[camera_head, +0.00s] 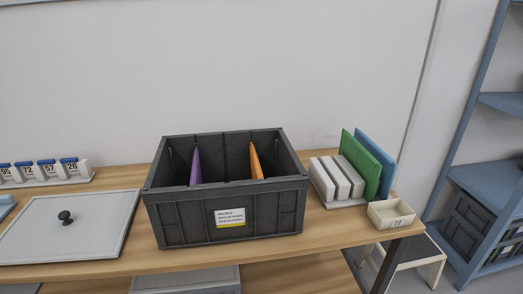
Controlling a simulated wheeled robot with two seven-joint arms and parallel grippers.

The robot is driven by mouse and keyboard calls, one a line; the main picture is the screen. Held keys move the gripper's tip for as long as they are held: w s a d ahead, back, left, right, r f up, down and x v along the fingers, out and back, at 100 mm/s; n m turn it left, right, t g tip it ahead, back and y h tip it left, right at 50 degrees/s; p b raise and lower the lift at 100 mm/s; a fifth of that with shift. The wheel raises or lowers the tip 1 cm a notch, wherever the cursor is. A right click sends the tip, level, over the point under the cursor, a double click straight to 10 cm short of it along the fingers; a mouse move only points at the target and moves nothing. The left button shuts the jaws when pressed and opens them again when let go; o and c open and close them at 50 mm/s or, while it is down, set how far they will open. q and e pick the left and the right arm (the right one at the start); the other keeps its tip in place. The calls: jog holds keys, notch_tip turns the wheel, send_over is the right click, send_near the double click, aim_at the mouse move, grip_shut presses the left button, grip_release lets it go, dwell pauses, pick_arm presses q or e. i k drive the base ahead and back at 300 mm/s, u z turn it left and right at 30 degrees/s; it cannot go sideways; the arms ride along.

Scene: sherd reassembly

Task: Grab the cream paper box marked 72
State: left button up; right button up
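Neither of my grippers shows in the head view.
A dark grey crate (230,236) with a purple and an orange sheet inside stands mid-table. Behind the box is a white rack (337,186) with a green panel (361,163) and a blue panel (378,158). A grey lid (99,232) with a black knob lies left. Numbered holders (47,172) stand behind it.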

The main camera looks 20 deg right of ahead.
aim_at(390, 214)
jog(key=z, duration=1.65)
